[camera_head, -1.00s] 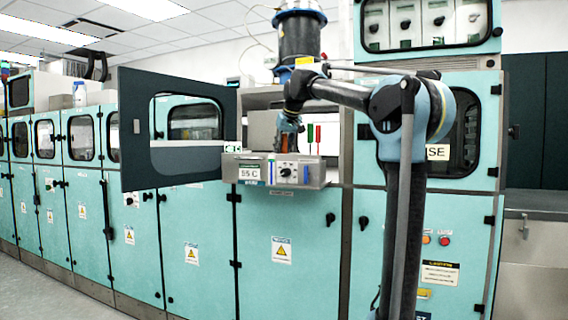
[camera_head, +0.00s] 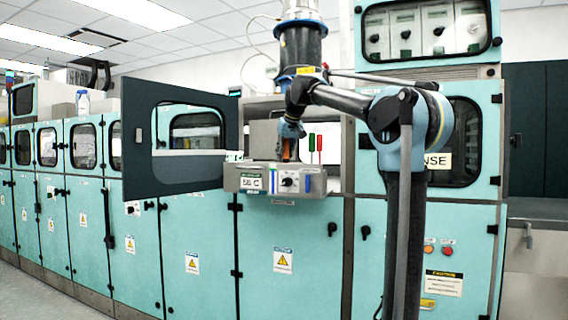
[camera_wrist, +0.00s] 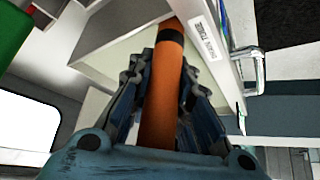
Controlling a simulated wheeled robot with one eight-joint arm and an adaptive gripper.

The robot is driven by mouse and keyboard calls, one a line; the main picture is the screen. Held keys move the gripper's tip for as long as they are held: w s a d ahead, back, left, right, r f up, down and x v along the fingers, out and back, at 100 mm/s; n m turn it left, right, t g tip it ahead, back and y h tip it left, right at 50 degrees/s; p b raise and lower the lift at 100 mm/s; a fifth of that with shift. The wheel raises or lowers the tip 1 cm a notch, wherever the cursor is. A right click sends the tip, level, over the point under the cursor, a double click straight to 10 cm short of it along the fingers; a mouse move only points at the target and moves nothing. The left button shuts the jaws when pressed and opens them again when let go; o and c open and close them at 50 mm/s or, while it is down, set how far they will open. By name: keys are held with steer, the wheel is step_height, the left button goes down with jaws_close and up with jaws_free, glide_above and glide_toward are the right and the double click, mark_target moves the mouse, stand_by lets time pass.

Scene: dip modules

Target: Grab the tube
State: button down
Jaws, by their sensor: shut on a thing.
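The tube (camera_wrist: 160,105) is orange with a black band near its far end. In the wrist view it runs between the blue fingers of my gripper (camera_wrist: 167,72), which is shut around it. In the head view my gripper (camera_head: 289,138) points down over the grey box with the 55 C label, inside the open cabinet bay. A small orange bit of the tube (camera_head: 288,150) shows at the fingers there. The tube's lower end is hidden behind the front of the box.
A green and a red upright item (camera_head: 319,150) stand just right of my gripper. An open dark cabinet door (camera_head: 140,165) sticks out at the left. Teal cabinets (camera_head: 290,240) fill the row below.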

step_height(320, 180, up, 16)
steer(key=shift+r, duration=0.15)
stand_by(0.3)
stand_by(0.9)
